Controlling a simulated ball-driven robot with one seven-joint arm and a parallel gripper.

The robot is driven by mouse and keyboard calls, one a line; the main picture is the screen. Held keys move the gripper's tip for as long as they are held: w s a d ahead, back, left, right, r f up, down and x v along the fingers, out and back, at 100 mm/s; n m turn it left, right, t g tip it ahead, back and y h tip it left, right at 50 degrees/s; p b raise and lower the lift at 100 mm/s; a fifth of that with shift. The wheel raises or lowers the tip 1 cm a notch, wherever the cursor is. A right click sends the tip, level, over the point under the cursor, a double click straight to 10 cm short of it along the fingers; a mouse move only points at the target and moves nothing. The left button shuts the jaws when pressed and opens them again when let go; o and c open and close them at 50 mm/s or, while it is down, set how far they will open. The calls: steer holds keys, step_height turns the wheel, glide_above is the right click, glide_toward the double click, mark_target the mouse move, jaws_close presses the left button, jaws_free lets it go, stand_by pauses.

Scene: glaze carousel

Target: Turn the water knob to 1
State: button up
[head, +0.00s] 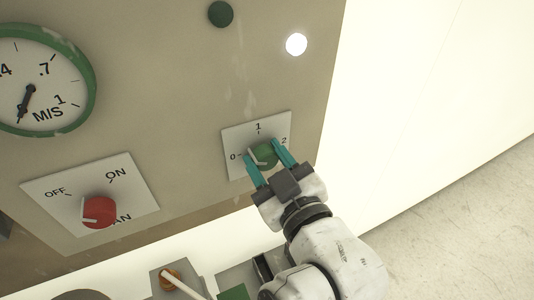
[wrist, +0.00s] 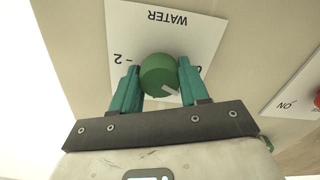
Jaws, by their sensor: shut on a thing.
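The green water knob (head: 265,155) sits on a white plate (head: 240,137) marked 0, 1 and 2. In the wrist view the plate reads WATER, upside down, and the knob (wrist: 159,74) stands between my fingers. My gripper (head: 262,158) is shut on the knob, with one teal finger on each side; it also shows in the wrist view (wrist: 158,80). The knob's white mark seems to point up and left in the head view, between 0 and 1. Fingers partly hide the knob. In the wrist view the 1 is hidden.
A red fan knob (head: 99,211) on an ON/OFF plate (head: 135,186) is to the left, its mark toward OFF. A green-rimmed M/S gauge (head: 92,75) is above it. A lit white lamp (head: 296,44) and a dark green one (head: 221,14) are higher up.

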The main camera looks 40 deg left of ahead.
steer(key=m+p, duration=0.1)
steer(key=m, duration=0.2)
steer(key=shift+r+m+p, duration=0.35)
steer(key=shift+m+p, duration=0.05)
steer(key=m+p, duration=0.2)
steer(key=m, duration=0.1)
steer(key=shift+w+d+m, duration=0.1)
steer(key=shift+m, duration=0.2)
steer(key=m+p, duration=0.3)
steer(key=m, duration=0.2)
steer(key=shift+w+p, duration=0.1)
steer(key=shift+p, duration=0.2)
steer(key=shift+m, duration=0.3)
steer(key=o, duration=1)
steer(key=shift+f, duration=0.2)
steer(key=shift+o, duration=0.2)
steer(key=shift+d+f, duration=0.1)
